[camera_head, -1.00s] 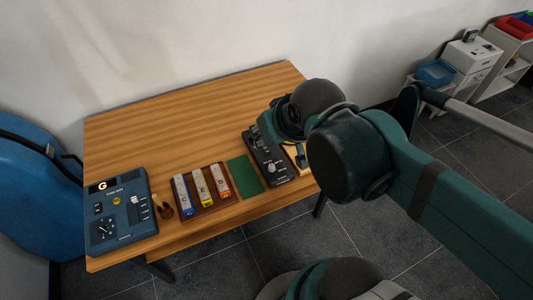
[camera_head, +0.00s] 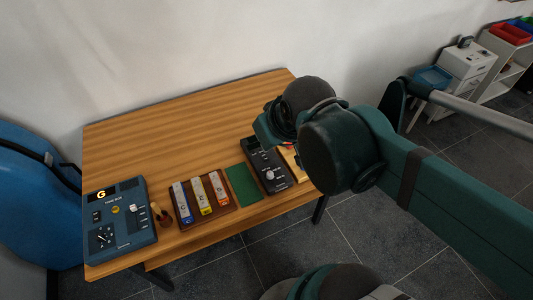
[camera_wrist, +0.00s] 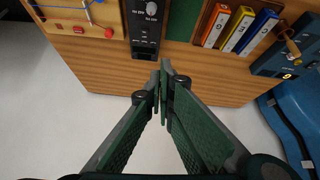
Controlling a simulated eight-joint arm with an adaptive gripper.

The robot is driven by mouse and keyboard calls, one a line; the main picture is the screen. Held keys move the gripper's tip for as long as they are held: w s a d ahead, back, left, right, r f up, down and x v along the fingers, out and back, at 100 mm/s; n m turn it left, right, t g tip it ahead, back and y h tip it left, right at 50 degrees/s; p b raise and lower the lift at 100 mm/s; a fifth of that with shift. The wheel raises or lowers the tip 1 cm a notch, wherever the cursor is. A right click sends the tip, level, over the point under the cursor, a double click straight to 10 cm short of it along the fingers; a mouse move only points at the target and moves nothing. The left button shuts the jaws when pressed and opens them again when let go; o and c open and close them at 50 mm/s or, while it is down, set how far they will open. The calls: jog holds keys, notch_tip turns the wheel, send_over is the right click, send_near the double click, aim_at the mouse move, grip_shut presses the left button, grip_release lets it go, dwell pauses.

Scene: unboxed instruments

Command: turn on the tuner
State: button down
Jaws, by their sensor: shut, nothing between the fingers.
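In the head view my wrist hides the fingers.
A brown rack (camera_head: 222,210) with blue, yellow and red labelled blocks and a green mat (camera_head: 242,186) lie between the devices. A wooden board (camera_wrist: 70,25) with red and blue parts sits beside the black device. The table's back half (camera_head: 190,115) is clear.

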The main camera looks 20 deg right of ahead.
jog(key=shift+w+n+g+p, duration=0.65)
jog(key=shift+w+n, duration=0.5)
jog(key=shift+n, duration=0.15)
jog(key=n+g+p, duration=0.7)
jog(key=n, duration=0.7)
send_over(265, 157)
jog(key=shift+f, duration=3.65)
jog(key=shift+w, duration=0.2)
jog(key=shift+f, duration=0.15)
jog(key=shift+s+f+b, duration=0.25)
jog(key=shift+s+f, duration=0.05)
jog(key=shift+f, duration=2)
jog(key=shift+s+f+b, duration=0.25)
jog(key=shift+f, duration=2)
jog(key=shift+s+f+b, duration=0.25)
jog(key=shift+s+f, duration=0.05)
jog(key=shift+f, duration=2)
jog(key=shift+f, duration=0.1)
